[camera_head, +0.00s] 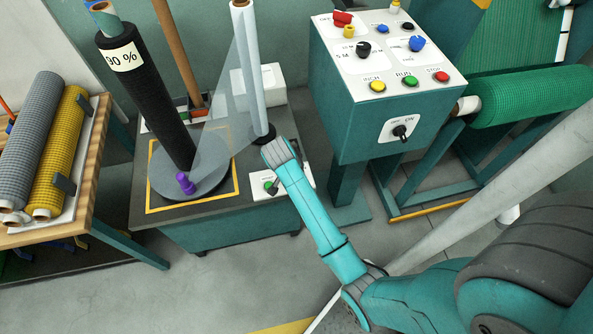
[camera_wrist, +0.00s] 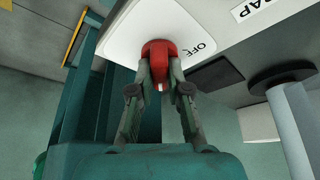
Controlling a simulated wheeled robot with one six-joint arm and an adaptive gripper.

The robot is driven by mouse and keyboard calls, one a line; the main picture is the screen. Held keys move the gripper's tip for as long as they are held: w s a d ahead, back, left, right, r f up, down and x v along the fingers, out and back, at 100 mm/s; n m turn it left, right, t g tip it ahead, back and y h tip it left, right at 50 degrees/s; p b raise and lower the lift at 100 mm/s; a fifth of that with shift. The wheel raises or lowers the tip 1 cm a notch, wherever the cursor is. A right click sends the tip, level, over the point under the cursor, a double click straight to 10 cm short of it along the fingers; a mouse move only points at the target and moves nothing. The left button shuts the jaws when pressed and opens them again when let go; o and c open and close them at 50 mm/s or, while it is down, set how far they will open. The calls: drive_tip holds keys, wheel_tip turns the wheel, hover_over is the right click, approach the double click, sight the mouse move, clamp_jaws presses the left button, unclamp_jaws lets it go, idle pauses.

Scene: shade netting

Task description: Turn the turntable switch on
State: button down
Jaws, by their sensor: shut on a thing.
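A red switch knob (camera_wrist: 158,49) stands on a white plate (camera_wrist: 126,35) in the wrist view, with the word OFF printed beside it on the right. My gripper (camera_wrist: 159,68) is shut on this red knob, one finger on each side. A pale mark shows low on the knob; the side of the plate hidden by the fingers cannot be read. In the head view my arm hides the gripper and the red knob. The turntable (camera_head: 219,181) is a grey disc with a purple knob (camera_head: 185,183) and a dark net roll (camera_head: 150,100) on it.
A white panel (camera_head: 295,179) with a green knob lies right of the turntable, partly behind my arm. A film roll (camera_head: 247,65) stands behind it. A control box (camera_head: 348,112) stands to the right. Net rolls lie on a table (camera_head: 97,150) at left.

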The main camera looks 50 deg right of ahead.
idle(0.4)
drive_tip(key=c, duration=1.1)
unclamp_jaws()
drive_tip(key=shift+r, duration=0.1)
drive_tip(key=v, duration=1.2)
